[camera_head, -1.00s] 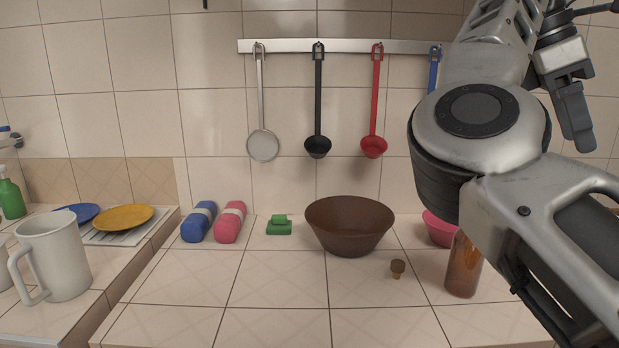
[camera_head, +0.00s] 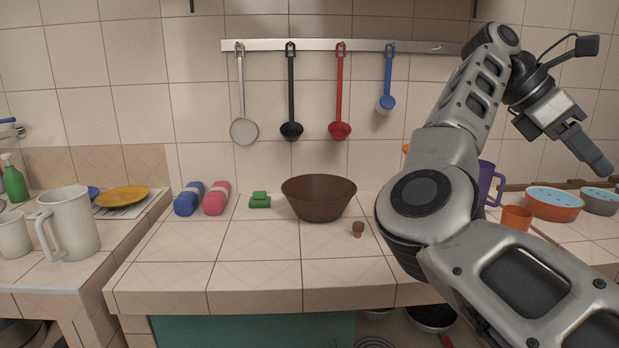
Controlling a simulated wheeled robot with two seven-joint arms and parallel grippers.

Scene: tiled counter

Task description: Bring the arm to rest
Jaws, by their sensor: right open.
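My right arm fills the right side of the head view, its elbow in front of the counter's right part. My right gripper (camera_head: 590,147) is at the upper right, raised above the right-hand counter and pointing down to the right. It is open, and nothing shows between its fingers. My left gripper is out of view.
A brown bowl (camera_head: 319,197), a small brown stopper (camera_head: 358,229), a green sponge (camera_head: 260,200) and blue (camera_head: 189,198) and pink (camera_head: 217,197) rolls lie on the tiled counter (camera_head: 255,270). Several utensils hang above. Bowls (camera_head: 553,204) and an orange cup (camera_head: 516,218) stand below my right gripper.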

